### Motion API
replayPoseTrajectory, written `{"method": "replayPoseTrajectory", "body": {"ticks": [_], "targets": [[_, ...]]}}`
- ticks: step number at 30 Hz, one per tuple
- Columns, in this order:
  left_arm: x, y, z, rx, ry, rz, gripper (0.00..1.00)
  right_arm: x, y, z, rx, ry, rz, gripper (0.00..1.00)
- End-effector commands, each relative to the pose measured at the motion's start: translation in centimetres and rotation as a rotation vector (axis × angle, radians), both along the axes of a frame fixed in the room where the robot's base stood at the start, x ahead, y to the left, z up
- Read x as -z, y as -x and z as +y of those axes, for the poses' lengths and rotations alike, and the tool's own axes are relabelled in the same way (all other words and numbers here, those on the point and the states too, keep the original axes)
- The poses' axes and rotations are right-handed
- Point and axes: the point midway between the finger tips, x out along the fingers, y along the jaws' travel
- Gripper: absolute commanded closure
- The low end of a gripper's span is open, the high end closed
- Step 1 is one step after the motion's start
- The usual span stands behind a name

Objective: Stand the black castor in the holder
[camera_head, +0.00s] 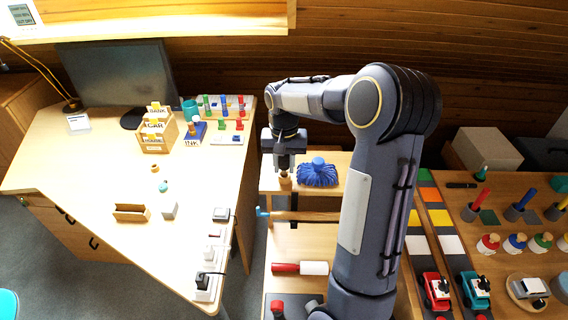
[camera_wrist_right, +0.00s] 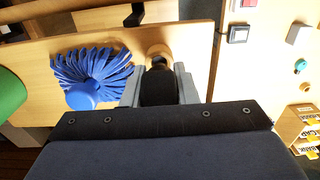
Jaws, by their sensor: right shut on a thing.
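The castor's far end is at a small round wooden holder (camera_wrist_right: 158,50), which also shows just under the gripper in the head view (camera_head: 285,179). I cannot tell whether the castor is in the holder or just above it. My left gripper is not in view.
The blue mop head (camera_head: 318,174) sits close to the right of the gripper. A red-and-white roller (camera_head: 300,268) lies lower on the bench. The desk (camera_head: 110,190) stands to the left, with a card box (camera_head: 155,140). My right arm covers the middle of the view.

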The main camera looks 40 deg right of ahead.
Motion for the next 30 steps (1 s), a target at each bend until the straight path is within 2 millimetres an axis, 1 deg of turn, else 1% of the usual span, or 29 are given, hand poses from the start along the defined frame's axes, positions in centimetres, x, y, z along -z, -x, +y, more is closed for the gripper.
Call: {"method": "replayPoseTrajectory", "body": {"ticks": [11, 25, 30], "targets": [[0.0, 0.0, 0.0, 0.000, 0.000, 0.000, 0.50, 0.1, 0.0, 0.0, 0.000, 0.000, 0.000, 0.96], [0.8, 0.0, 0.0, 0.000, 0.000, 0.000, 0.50, 1.2, 0.0, 0.0, 0.000, 0.000, 0.000, 0.96], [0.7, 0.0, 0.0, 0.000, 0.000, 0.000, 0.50, 1.1, 0.0, 0.1, 0.000, -0.001, 0.001, 0.96]]}}
